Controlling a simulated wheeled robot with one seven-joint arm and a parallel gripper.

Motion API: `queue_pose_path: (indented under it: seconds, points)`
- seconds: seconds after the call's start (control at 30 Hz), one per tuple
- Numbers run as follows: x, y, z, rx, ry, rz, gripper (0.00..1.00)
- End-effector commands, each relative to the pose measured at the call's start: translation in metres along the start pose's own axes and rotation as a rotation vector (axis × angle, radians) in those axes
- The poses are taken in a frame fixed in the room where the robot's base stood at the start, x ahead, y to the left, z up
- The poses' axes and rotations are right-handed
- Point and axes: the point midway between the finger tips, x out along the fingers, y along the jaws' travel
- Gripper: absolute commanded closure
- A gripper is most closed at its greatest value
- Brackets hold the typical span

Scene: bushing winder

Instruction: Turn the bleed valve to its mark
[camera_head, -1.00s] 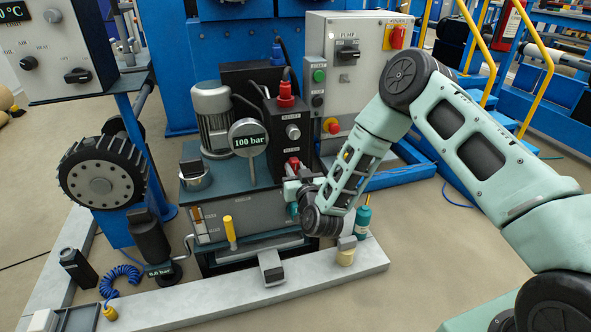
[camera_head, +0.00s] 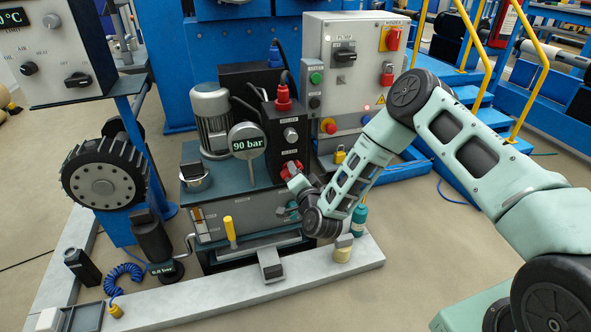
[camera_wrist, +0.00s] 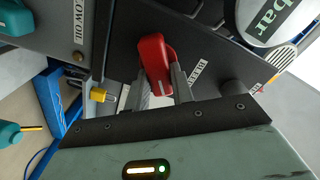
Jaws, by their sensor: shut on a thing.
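The bleed valve has a red handle (camera_head: 291,168) low on the front of the black valve block (camera_head: 285,135). In the wrist view the red handle (camera_wrist: 155,58) sits between the two grey fingers of my gripper (camera_wrist: 165,82), which is shut on it. A white line shows on the handle's near end. The label beside it is partly hidden by a finger. I cannot clearly make out the mark. In the head view my gripper (camera_head: 294,180) reaches the handle from the lower right. The round pressure gauge (camera_head: 247,142) reads 90 bar.
A red-capped part (camera_head: 283,97) and a grey relief knob (camera_head: 290,135) sit above the valve. The grey motor (camera_head: 212,118) stands left of the gauge. The control cabinet (camera_head: 350,75) stands behind, close to my arm. A teal bottle (camera_head: 359,220) stands near my wrist.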

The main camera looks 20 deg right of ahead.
Motion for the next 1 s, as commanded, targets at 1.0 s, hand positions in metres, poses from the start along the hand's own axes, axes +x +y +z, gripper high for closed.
queue_pose_path:
  seconds: [1.0]
  points:
    - [-0.0013,0.0073,0.0033,0.622,-0.003,0.004,0.99]
